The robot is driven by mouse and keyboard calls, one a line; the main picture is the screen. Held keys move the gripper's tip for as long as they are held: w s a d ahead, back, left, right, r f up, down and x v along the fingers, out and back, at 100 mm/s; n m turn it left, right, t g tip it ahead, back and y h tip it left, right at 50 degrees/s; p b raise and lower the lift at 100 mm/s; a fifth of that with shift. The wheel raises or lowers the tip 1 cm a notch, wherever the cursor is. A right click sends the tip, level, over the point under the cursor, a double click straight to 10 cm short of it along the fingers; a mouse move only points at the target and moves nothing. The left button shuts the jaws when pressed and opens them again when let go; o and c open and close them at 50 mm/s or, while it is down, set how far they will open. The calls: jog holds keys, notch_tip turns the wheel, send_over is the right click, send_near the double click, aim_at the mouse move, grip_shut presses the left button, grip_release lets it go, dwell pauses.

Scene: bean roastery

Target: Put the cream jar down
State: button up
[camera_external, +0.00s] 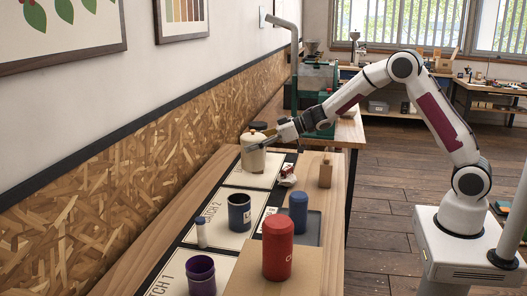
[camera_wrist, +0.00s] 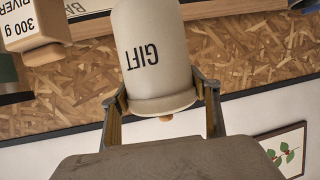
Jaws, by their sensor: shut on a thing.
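The cream jar (camera_external: 253,158) is at the far end of the long table in the external view, over a cream card (camera_external: 252,178) near the wall. I cannot tell whether it touches the card. In the wrist view the jar (camera_wrist: 157,60) appears upside down with the word GIFT on it, between the two fingers. My gripper (camera_external: 257,141) is shut on the jar near its top, reaching in from the right. The gripper also shows in the wrist view (camera_wrist: 163,104). The jar looks upright.
A red canister (camera_external: 278,248), a blue canister (camera_external: 298,212), a dark blue cup (camera_external: 239,212), a purple cup (camera_external: 201,275) and a small white bottle (camera_external: 201,232) stand nearer. A wooden block (camera_external: 325,172) stands right of the jar. The chipboard wall (camera_external: 130,180) is close on the left.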

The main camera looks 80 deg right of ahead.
aim_at(255, 164)
jog(key=shift+f, duration=2.5)
jog(key=shift+f, duration=1.85)
jog(key=shift+f, duration=0.15)
jog(key=o, duration=1.4)
jog(key=shift+f, duration=0.1)
jog(key=shift+o, duration=0.2)
jog(key=shift+r, duration=0.2)
jog(key=shift+s+d+r, duration=0.1)
jog(key=shift+s+r, duration=0.05)
jog(key=shift+s, duration=0.25)
jog(key=v, duration=1.1)
jog(key=shift+s, duration=0.1)
